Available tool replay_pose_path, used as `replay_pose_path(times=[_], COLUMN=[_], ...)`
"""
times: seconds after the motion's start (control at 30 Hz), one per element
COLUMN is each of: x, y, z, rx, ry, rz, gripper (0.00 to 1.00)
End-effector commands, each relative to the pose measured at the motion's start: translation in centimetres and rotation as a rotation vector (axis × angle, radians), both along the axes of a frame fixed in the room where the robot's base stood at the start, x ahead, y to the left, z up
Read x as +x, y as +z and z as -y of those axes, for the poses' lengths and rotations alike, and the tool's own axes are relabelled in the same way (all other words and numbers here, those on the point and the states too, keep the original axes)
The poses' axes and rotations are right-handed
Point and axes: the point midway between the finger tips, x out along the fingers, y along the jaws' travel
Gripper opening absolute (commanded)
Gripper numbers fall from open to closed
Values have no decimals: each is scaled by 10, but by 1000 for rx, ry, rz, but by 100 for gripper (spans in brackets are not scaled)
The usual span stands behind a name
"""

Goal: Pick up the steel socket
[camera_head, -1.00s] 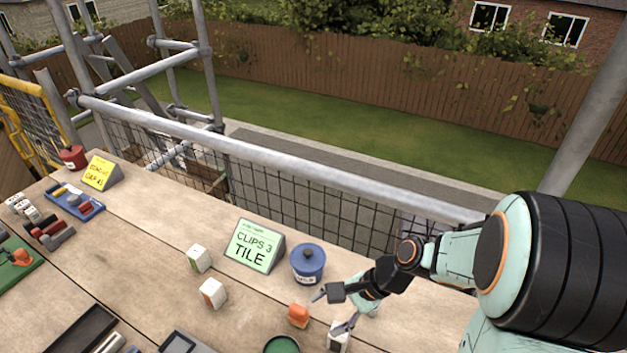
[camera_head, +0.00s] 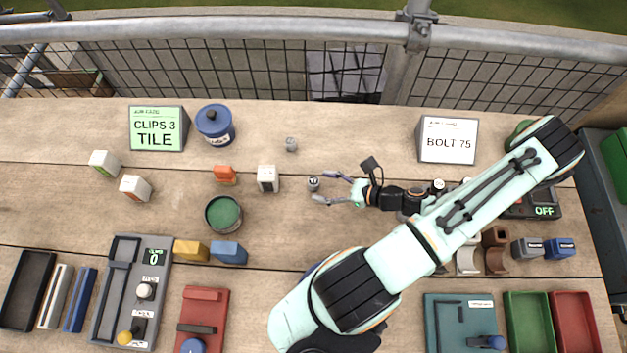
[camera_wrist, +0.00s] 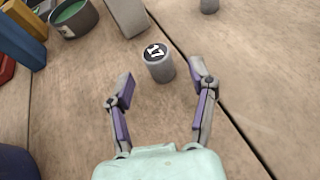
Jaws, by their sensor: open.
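A small grey steel socket (camera_head: 313,184) stands upright on the wooden planks in the head view. In the wrist view the socket (camera_wrist: 160,66) shows a dark top marked 17. My gripper (camera_head: 328,187) is open, just to the right of the socket in the head view, with its fingers pointing at it. In the wrist view my gripper (camera_wrist: 162,72) has its two fingertips spread to either side of the socket, with gaps on both sides. The socket is at or just beyond the tips. Another small grey cylinder (camera_head: 291,144) stands farther back.
A white block (camera_head: 268,179) stands left of the socket, near an orange piece (camera_head: 225,174) and a green-topped tin (camera_head: 223,213). A blue pot (camera_head: 215,125) and sign cards (camera_head: 157,128) stand at the back. Trays line the front. Bare planks lie around the socket.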

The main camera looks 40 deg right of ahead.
Motion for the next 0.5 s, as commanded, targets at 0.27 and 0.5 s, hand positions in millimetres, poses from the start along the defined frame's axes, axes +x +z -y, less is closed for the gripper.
replay_pose_path(times=[0.27, 0.5], x=[17, 17], y=[-8, -8], z=[-9, -8], rx=[-2, -3], ry=[2, 2], rz=[-1, -2], gripper=[57, 38])
